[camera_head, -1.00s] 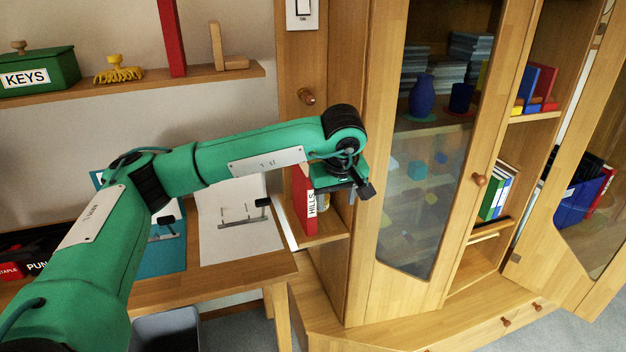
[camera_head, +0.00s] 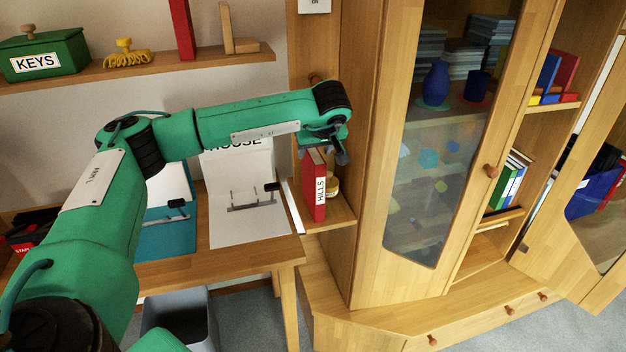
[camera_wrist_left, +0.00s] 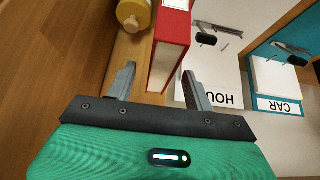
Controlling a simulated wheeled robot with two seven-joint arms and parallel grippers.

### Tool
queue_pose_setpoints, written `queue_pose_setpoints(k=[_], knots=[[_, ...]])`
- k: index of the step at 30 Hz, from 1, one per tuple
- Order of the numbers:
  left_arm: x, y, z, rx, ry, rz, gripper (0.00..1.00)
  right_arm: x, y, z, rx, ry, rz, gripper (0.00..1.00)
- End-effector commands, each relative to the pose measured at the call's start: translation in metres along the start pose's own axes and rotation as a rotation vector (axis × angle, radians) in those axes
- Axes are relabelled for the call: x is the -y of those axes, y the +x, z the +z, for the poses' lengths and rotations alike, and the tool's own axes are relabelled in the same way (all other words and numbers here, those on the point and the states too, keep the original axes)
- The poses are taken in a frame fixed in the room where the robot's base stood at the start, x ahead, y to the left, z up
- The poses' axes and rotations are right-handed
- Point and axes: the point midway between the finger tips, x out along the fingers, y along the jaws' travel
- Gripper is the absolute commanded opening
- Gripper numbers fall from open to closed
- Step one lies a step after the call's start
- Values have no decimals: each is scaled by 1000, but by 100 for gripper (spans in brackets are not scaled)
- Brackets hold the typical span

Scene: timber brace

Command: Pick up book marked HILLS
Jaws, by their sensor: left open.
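The red book marked HILLS (camera_head: 315,188) stands upright on a small open wooden shelf at the side of the cabinet, its white label facing out. In the left wrist view the red book (camera_wrist_left: 170,45) lies between the two fingers. My left gripper (camera_head: 338,152) is at the top of the book in the head view. In the wrist view the left gripper (camera_wrist_left: 160,85) is open, one finger on each side of the book's near end, with gaps visible. The right gripper is not in view.
A yellow bottle-like object (camera_wrist_left: 133,14) stands beside the book; it also shows in the head view (camera_head: 333,187). White HOUSE papers (camera_head: 245,215) and a teal CAR folder (camera_wrist_left: 275,75) are on the desk side. The glass-doored cabinet (camera_head: 370,240) stands close to the right.

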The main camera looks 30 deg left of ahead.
Motion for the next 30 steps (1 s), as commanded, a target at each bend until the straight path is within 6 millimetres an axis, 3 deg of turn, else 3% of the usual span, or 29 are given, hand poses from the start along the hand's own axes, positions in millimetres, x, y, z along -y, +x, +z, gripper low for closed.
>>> queue_pose_setpoints(k=[9,18,26,30], knots=[[1,43,-4,2,-1,-3,53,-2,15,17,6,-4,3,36],[1,48,-4,1,-1,-1,53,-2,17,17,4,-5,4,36],[1,48,-4,1,-1,-1,2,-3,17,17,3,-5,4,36],[1,47,-4,0,-1,0,0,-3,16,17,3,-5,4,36]])
